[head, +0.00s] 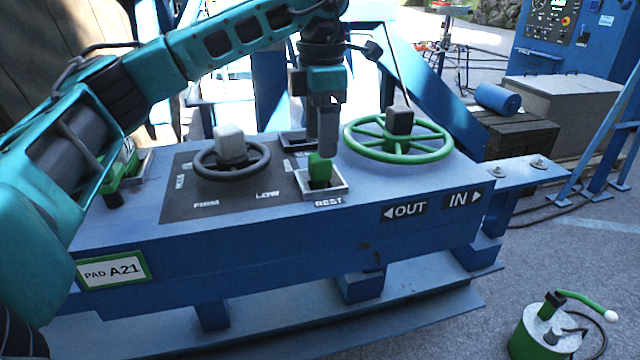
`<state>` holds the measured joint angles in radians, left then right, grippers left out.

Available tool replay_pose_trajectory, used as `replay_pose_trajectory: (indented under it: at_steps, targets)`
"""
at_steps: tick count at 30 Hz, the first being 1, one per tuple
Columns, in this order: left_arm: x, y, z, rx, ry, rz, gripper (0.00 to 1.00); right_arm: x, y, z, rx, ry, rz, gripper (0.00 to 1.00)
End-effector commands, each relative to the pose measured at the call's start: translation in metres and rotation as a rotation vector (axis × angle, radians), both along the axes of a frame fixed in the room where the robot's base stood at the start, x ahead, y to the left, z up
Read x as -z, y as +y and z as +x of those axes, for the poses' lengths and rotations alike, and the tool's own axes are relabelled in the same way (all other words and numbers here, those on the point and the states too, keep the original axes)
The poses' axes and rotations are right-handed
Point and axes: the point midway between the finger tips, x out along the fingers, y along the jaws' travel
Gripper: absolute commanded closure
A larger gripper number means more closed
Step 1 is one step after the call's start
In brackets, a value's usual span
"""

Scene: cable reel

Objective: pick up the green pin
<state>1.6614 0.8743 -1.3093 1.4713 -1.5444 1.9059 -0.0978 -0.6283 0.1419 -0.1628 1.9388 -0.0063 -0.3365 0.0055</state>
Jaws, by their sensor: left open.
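The green pin (320,172) stands upright in a grey square socket (336,192) marked REST on the blue console top. My left gripper (328,148) points straight down, right at the pin's top. It is open, and its dark fingers overlap the upper end of the pin in the picture. I cannot tell whether they touch it or are around it. My right gripper is not in view.
A green handwheel (398,150) stands right of the socket, and a dark handwheel (232,168) stands left of it. Another square socket (292,141) lies just behind. A green can (545,338) stands on the ground at lower right. Crates (560,100) stand behind.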

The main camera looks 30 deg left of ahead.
Motion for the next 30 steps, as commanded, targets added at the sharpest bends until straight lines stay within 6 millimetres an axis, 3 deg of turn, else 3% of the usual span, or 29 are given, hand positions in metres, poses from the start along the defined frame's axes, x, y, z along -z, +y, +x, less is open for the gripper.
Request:
replay_pose_trajectory:
  at_steps: [10, 20, 30]
  targets:
    - [0.045, -0.002, -0.006, -0.001, 0.001, 0.000, 0.32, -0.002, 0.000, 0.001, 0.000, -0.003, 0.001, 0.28]
    - [0.052, -0.002, -0.006, 0.000, 0.000, 0.000, 0.33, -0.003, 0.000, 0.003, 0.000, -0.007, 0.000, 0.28]
    - [0.051, -0.002, -0.006, -0.001, -0.001, -0.001, 0.65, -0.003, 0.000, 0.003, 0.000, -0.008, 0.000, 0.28]
